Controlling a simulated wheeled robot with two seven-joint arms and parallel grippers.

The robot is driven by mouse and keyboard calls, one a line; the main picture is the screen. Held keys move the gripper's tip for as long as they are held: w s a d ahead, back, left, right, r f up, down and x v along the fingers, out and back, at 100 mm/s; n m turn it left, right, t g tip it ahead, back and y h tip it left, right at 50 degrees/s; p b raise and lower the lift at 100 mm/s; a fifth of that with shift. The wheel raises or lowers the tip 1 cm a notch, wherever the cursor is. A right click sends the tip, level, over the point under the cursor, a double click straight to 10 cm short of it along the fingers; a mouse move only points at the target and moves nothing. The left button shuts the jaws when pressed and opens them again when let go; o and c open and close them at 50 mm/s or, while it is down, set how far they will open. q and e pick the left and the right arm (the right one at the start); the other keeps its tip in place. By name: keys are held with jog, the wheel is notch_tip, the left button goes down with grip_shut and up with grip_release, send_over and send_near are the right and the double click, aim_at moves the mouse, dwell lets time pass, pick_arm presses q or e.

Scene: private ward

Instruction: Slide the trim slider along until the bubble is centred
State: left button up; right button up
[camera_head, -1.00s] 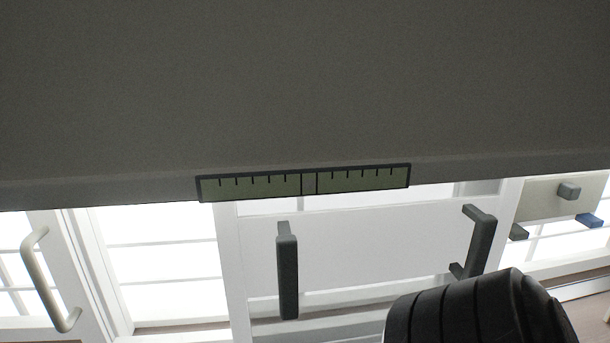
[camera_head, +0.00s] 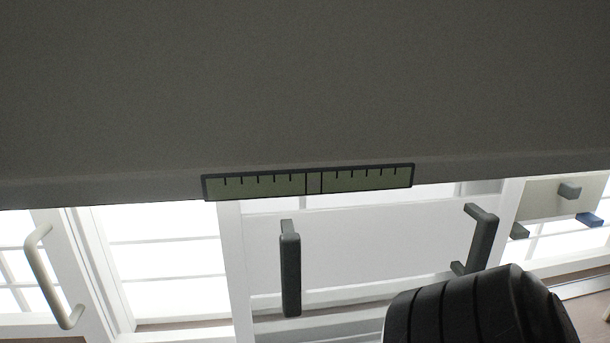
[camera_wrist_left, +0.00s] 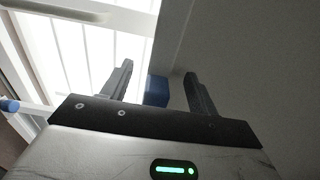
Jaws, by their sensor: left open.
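A long thin gauge (camera_head: 350,181) with a dark frame, a greenish face and tick marks sits along the lower edge of a large grey panel (camera_head: 300,90) in the head view. Two dark lines mark its middle. I cannot make out a bubble apart from them. In the left wrist view my left gripper (camera_wrist_left: 158,72) is open, its two dark fingers well apart. A blue block (camera_wrist_left: 157,91) shows between the fingers, beside a grey surface. I cannot tell whether it is the trim slider, or whether the fingers touch it. My right gripper is not in view.
Below the gauge in the head view, two dark grey handles (camera_head: 290,270) (camera_head: 478,240) stand before a white panel. A pale curved handle (camera_head: 45,277) is at the left. A cream panel (camera_head: 548,200) at the right has small grey and blue blocks. Bright windows lie behind.

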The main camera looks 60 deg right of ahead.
pick_arm(q)
jog(key=shift+s+a, duration=0.1)
dwell(0.3)
jog(key=v, duration=0.7)
jog(key=shift+s+a+p, duration=0.25)
jog(key=shift+a+p, duration=0.1)
jog(key=shift+p, duration=0.05)
jog(key=o, duration=0.6)
jog(key=shift+f, duration=0.1)
